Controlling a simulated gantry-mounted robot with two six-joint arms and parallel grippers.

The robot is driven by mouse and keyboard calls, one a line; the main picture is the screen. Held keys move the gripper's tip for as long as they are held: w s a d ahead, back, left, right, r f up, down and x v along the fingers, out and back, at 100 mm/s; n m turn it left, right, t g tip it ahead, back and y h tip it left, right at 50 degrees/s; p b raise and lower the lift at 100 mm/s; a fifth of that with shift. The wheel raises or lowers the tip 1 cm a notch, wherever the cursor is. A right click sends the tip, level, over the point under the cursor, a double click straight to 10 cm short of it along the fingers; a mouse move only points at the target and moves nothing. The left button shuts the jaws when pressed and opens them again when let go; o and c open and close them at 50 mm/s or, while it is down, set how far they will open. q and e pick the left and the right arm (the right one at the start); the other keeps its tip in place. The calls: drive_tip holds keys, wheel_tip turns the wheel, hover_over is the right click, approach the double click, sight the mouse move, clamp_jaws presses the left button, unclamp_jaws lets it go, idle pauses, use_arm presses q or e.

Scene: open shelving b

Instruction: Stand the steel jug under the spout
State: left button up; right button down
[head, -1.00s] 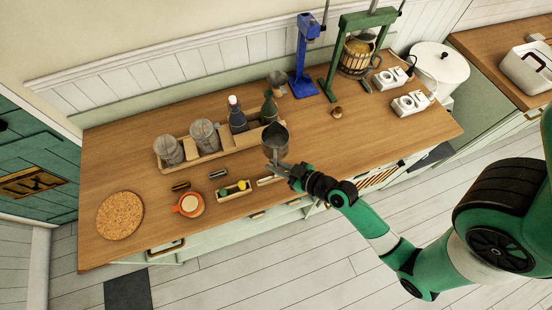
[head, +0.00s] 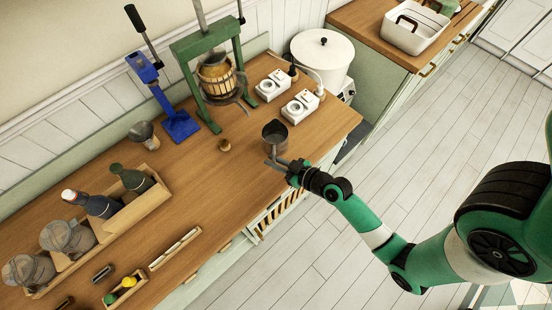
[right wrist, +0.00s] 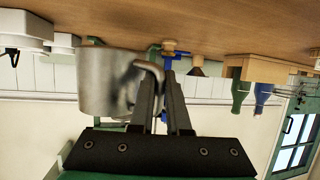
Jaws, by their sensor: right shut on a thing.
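The steel jug (head: 275,134) is upright near the front edge of the counter, in front of the press, at the right part of the wooden top. My right gripper (head: 279,164) is shut on its handle from the front. In the right wrist view the jug (right wrist: 105,82) appears upside down beside the fingers (right wrist: 165,105), with the handle between them. A gap shows between jug and counter there. The green-framed press (head: 212,75) with its wooden basket stands at the back; its spout (head: 242,107) points toward the front right. My left gripper is out of view.
A small brown knob-like item (head: 224,145) sits between jug and press. White scale-like devices (head: 300,105) stand right of the press, with a white pot (head: 322,60) behind. A blue stand (head: 178,115) is to its left. A bottle crate (head: 140,205) occupies the left. Bare counter lies left of the jug.

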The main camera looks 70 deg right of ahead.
sight(256, 158)
drive_tip(key=shift+w+a+f, duration=0.1)
drive_tip(key=shift+w+a, duration=0.15)
drive_tip(key=shift+a, duration=0.2)
drive_tip(key=f+b, duration=0.3)
drive_tip(key=f, duration=0.1)
drive_tip(key=shift+w+d, duration=0.25)
drive_tip(key=shift+w, duration=0.15)
drive_tip(key=shift+w+d+b, duration=0.15)
drive_tip(key=shift+w+d, duration=0.15)
drive_tip(key=shift+w, duration=0.4)
drive_tip(key=shift+w+d+b, duration=0.15)
drive_tip(key=shift+w+d, duration=0.15)
drive_tip(key=shift+w, duration=0.4)
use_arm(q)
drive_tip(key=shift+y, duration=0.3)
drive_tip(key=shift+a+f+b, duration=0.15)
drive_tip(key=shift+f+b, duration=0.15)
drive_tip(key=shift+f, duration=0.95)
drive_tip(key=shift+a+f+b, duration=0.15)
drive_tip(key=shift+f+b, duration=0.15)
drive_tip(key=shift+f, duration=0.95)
use_arm(e)
drive_tip(key=shift+w+d, duration=0.3)
drive_tip(key=shift+w, duration=0.45)
drive_tip(key=shift+w+d, duration=0.35)
drive_tip(key=shift+w, duration=0.45)
drive_tip(key=shift+w+d, duration=0.3)
drive_tip(key=shift+w, duration=0.45)
